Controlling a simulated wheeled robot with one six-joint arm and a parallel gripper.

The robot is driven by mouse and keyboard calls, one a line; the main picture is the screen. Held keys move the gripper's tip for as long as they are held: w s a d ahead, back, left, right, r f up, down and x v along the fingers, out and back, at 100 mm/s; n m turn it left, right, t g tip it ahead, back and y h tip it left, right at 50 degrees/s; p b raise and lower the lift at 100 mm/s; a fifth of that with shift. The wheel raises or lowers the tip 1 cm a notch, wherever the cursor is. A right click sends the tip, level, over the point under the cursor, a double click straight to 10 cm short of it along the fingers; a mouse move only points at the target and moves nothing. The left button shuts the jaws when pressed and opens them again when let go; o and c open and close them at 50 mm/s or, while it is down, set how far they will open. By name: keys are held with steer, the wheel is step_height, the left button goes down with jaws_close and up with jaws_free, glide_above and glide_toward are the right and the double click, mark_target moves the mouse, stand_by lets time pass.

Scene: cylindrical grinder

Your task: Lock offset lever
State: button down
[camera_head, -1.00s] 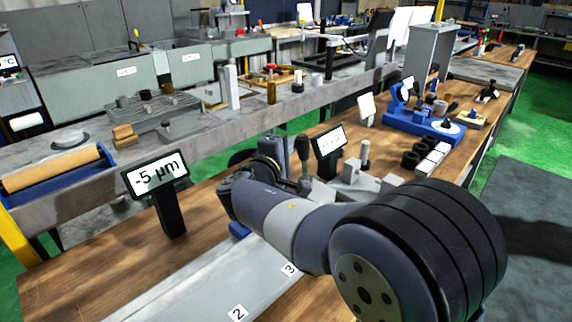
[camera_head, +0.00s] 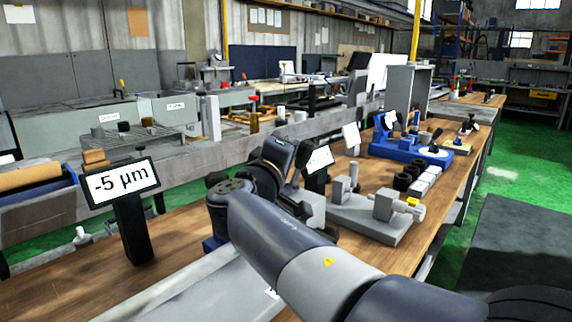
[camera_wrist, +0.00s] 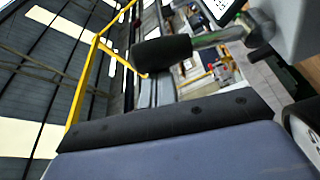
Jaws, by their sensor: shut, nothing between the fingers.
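A lever with a thick black grip (camera_wrist: 162,53) and a metal rod crosses the upper middle of the wrist view; it appears to be the offset lever. The rod runs right to a grey body (camera_wrist: 295,25). In the head view the lever is hidden behind my arm. A grey fixture (camera_head: 370,225) with upright blocks and a yellow-tipped part stands on the wooden bench, right of my arm. My gripper (camera_head: 302,153) is at the dark end of the arm, left of the fixture; it is shut and empty, its fingertips hard to make out. I see no contact with the lever.
A display reading -5 µm (camera_head: 122,184) stands at the left. A second display (camera_head: 318,160) is partly hidden just behind my gripper. Black and white blocks (camera_head: 410,178) and a blue device (camera_head: 400,145) stand farther right. A grey plate lies below my arm.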

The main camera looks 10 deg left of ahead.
steer(key=shift+s+d+f+b, duration=0.2)
steer(key=shift+d+b, duration=0.1)
steer(key=shift+b, duration=0.25)
steer(key=shift+d, duration=0.1)
stand_by(0.3)
